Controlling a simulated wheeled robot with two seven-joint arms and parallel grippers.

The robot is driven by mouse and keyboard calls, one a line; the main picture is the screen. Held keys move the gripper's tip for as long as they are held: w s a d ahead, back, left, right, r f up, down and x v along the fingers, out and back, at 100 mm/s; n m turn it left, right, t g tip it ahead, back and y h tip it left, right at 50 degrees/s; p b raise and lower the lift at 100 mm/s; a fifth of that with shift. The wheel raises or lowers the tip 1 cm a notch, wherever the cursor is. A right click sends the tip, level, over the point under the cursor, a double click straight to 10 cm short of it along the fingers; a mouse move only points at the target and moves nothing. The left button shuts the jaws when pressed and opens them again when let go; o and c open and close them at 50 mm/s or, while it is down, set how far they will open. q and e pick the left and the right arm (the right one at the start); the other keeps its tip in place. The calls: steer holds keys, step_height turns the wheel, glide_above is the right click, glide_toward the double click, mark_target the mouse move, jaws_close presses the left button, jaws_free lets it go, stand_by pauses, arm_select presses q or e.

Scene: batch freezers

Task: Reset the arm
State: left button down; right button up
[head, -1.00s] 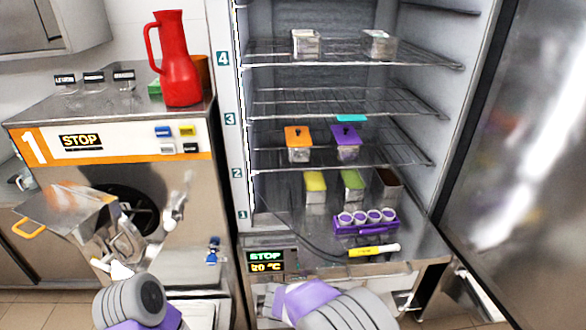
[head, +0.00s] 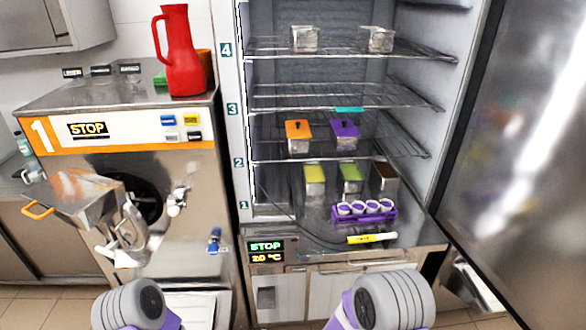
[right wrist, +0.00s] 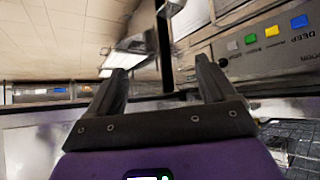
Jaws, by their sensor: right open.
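My right gripper (right wrist: 160,66) shows in the right wrist view. Its two dark fingers stand wide apart with nothing between them. In the head view only grey ribbed and purple links of my two arms show, at the bottom left and bottom right. Neither gripper shows in the head view, and my left gripper is not visible.
An open freezer cabinet holds wire shelves (head: 350,95) with lidded tubs and a purple cup rack (head: 364,215). Its door (head: 530,150) stands open at the right. A batch freezer (head: 110,130) with a red jug (head: 180,60) on top stands left. Tiled floor shows below.

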steer(key=s+a+f+n+g+y+b, duration=0.2)
steer(key=s+a+f+n+y, duration=0.15)
steer(key=s+f+y, duration=0.55)
steer(key=s+a+f+n+g+y, duration=0.1)
steer(key=s+a+f+g, duration=0.1)
steer(key=s, duration=0.3)
steer(key=s+a+f+n+g+y, duration=0.1)
steer(key=s+a+f+g, duration=0.1)
steer(key=s+a+f, duration=0.1)
steer(key=s+a+b, duration=0.1)
steer(key=s, duration=0.1)
steer(key=shift+s+a+f+n, duration=0.3)
steer(key=shift+s+a+n, duration=0.05)
steer(key=shift+a, duration=0.05)
